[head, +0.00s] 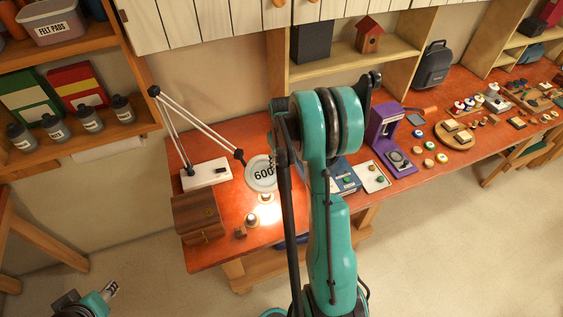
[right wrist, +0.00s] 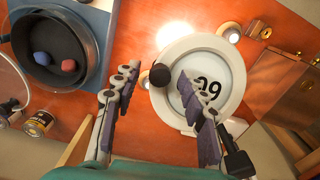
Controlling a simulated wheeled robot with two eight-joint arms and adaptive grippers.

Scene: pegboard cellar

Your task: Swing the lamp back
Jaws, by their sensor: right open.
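The desk lamp has a white base (head: 206,173) at the table's left end. In the head view my right arm hides most of this gripper. My left gripper (head: 110,289) is far off at the lower left; its jaws are unclear.
A wooden drawer box (head: 197,216) stands in front of the lamp base, with small items near the light spot. A blue-grey box (right wrist: 98,20) with a dark bowl holding balls is beside my right gripper. A purple machine (head: 390,140) stands further right. Shelves rise behind the table.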

